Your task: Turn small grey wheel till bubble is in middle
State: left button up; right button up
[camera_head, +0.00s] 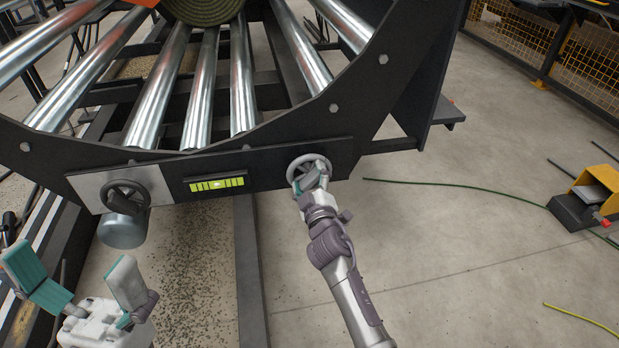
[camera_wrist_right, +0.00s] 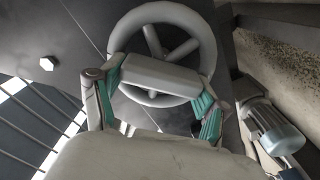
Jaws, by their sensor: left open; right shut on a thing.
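The small grey wheel (camera_head: 309,160) is on the right of the black front panel. My right gripper (camera_head: 312,180) is shut on it. In the right wrist view the gripper's teal pads (camera_wrist_right: 158,92) sit at both sides of the spoked wheel (camera_wrist_right: 165,14), with a grey block between them. The yellow-green level (camera_head: 200,187) is left of this wheel. A pale spot, seemingly the bubble, shows near its middle, too small to place exactly. My left gripper (camera_head: 75,268) is open and empty at lower left, apart from the panel.
A darker wheel (camera_head: 126,189) is on a silver plate at the panel's left, with a grey cylinder (camera_head: 122,230) below. Steel rollers (camera_head: 205,85) and a turf roll (camera_head: 205,8) are above.

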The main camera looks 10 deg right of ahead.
dwell(0.3)
jog(key=o, duration=1.2)
jog(key=shift+c, duration=0.2)
jog(key=s, duration=1.2)
